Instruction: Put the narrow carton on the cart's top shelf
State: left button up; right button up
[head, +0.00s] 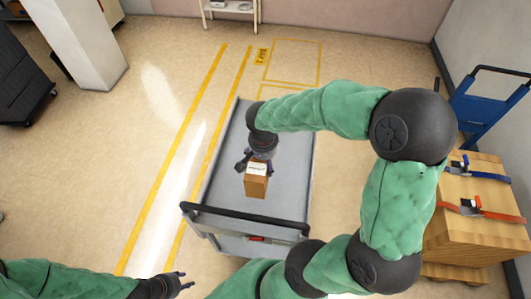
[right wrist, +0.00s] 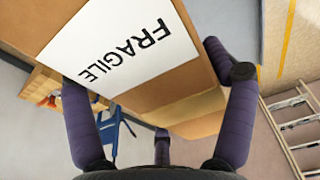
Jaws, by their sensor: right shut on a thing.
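The narrow carton (head: 256,187) is brown with a white label on top. In the right wrist view the carton (right wrist: 185,95) fills the upper middle, and its label reads FRAGILE. My right gripper (head: 258,165) is shut on the carton, with purple fingers along its sides. The cart (head: 285,190) has a grey top shelf and a black handle at its near end. The carton is over this shelf; I cannot tell whether it touches it. My left gripper (head: 184,281) is empty, its fingers apart, left of the cart's near end.
A wooden crate (head: 465,220) with blue and red clamps stands right of the cart. A blue hand truck (head: 490,105) is behind it. A white pillar (head: 82,45) and dark bin (head: 18,75) stand at the left. Most of the cart's shelf is bare.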

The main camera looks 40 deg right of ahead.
jog(key=shift+w+d, duration=0.15)
jog(key=shift+w+d+f+b, duration=0.1)
jog(key=shift+f+b, duration=0.2)
jog(key=shift+f, duration=0.05)
jog(key=shift+s+a+f+b, duration=0.25)
jog(key=shift+f+b, duration=0.1)
jog(key=shift+b, duration=0.15)
jog(key=shift+w+d+f+b, duration=0.15)
jog(key=shift+f+b, duration=0.75)
jog(key=shift+f, duration=0.05)
notch_tip(320, 180, down, 18)
jog(key=b, duration=1.8)
jog(key=shift+w+d+f+b, duration=1.05)
jog(key=shift+w+d+f, duration=0.3)
jog(key=shift+w+f, duration=0.75)
jog(key=shift+w+d+f+b, duration=1.2)
jog(key=shift+w+f, duration=0.45)
jog(key=shift+f, duration=0.75)
jog(key=shift+w+d+f+b, duration=0.95)
jog(key=shift+w+d+f, duration=0.5)
jog(key=shift+w+f, duration=0.65)
jog(key=shift+s+f, duration=0.2)
jog(key=shift+f, duration=0.1)
